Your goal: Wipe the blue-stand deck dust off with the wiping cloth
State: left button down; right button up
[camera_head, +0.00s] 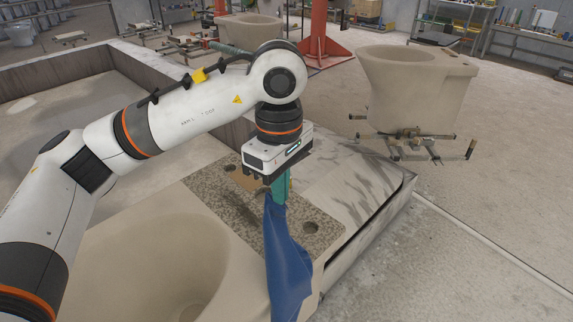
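My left gripper (281,187) points down over the deck and is shut on the top of a blue wiping cloth (287,262). The cloth hangs down in folds across the right part of the deck, toward the bottom of the view. The cloth and gripper hide part of the patch. I cannot tell whether the cloth touches the deck. No blue stand can be made out. My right gripper is not in view.
Another beige toilet body (410,85) stands on a metal stand (415,142) at the right, and one more (250,32) is at the back. A red post (319,35) rises behind my arm. Shelves line the back. The floor at right is clear.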

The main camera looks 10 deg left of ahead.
pick_arm(q)
jog(key=b, duration=0.8)
send_over(281, 244)
notch_tip(281, 244, down, 9)
jog(key=shift+r, duration=0.1)
jog(key=shift+r, duration=0.1)
jog(key=c, duration=0.6)
grip_release()
jog(key=shift+f+b, duration=1.25)
jog(key=shift+f, duration=0.1)
jog(key=shift+r, duration=0.1)
jog(key=shift+c, duration=1.3)
grip_shut()
